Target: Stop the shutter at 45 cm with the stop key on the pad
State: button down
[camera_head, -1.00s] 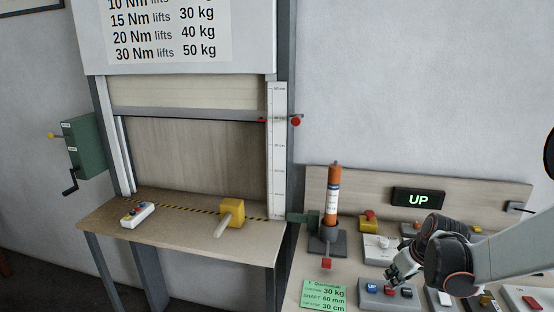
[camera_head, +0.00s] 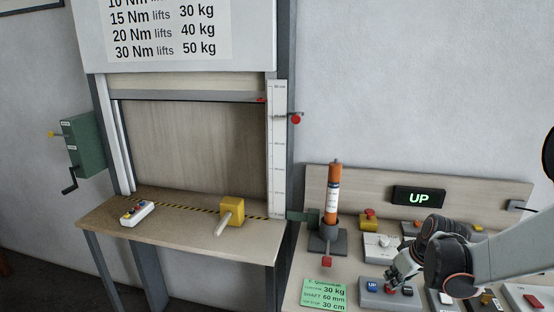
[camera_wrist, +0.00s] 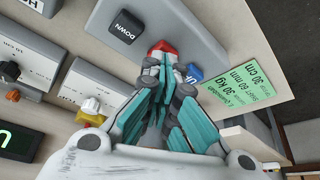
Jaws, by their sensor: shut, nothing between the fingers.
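The shutter (camera_head: 190,88) is partly raised, its grey bottom bar near the top of the opening. A red pointer (camera_head: 261,100) at the bar's right end sits beside the upright scale (camera_head: 278,150), between its top label and the one below; the numbers are too small to read surely. The pad (camera_head: 367,298) carries a blue UP key (camera_head: 372,286), a red stop key (camera_wrist: 160,47) and a black DOWN key (camera_wrist: 126,27). My gripper (camera_wrist: 165,64) is shut and empty, its tips at the red key; whether they press it I cannot tell.
A display (camera_head: 418,196) reads UP. A red marker (camera_head: 296,119) stands out right of the scale. An orange cylinder (camera_head: 333,190) stands in a holder left of the pad. A green card (camera_head: 325,294) lies beside the pad, and other control boxes crowd the bench.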

jog(key=shift+f, duration=0.55)
jog(key=shift+r, duration=0.2)
notch_tip(320, 180, up, 8)
jog(key=p, duration=0.5)
